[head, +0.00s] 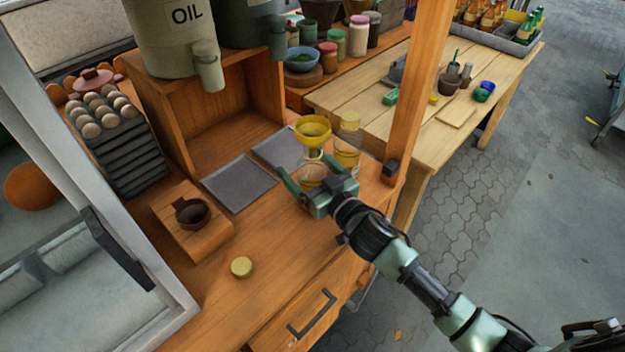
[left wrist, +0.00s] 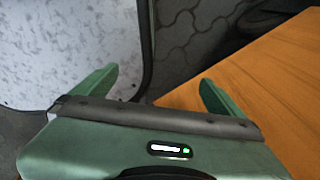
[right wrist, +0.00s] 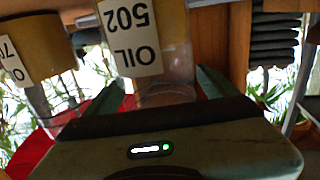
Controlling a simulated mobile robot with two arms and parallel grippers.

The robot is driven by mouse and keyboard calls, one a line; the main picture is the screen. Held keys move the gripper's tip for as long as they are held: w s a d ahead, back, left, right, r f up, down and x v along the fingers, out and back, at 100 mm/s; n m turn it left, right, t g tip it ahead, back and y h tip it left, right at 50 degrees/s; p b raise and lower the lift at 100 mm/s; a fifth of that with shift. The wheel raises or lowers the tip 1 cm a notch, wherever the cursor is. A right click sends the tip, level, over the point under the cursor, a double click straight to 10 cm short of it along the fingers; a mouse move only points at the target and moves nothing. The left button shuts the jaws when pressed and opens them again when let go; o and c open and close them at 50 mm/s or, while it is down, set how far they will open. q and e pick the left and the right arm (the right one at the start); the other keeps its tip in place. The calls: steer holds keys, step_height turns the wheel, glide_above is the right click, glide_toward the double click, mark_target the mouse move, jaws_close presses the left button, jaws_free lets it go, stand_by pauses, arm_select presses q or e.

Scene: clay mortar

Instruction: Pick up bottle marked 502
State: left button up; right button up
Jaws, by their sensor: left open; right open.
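The bottle marked OIL 502 (right wrist: 165,92) is clear glass with a yellow part and a white label, which reads upside down in the right wrist view. In the head view a glass bottle (head: 312,176) shows at my right gripper (head: 306,170), below a yellow funnel-like top (head: 313,128). My right gripper is open, with one finger on each side of the 502 bottle; I cannot tell whether they touch it. My left gripper (left wrist: 157,85) is open and empty, beside a wooden surface edge. It does not show in the head view.
A second labelled bottle (head: 347,152) stands close on the right; its label partly shows in the right wrist view (right wrist: 12,58). Grey mats (head: 240,183), a wooden block with a dark bowl (head: 193,213) and a yellow lid (head: 241,267) lie on the counter. A wooden post (head: 415,90) rises at right.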

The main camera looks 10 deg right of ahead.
steer(key=c, duration=1.9)
steer(key=shift+r, duration=0.1)
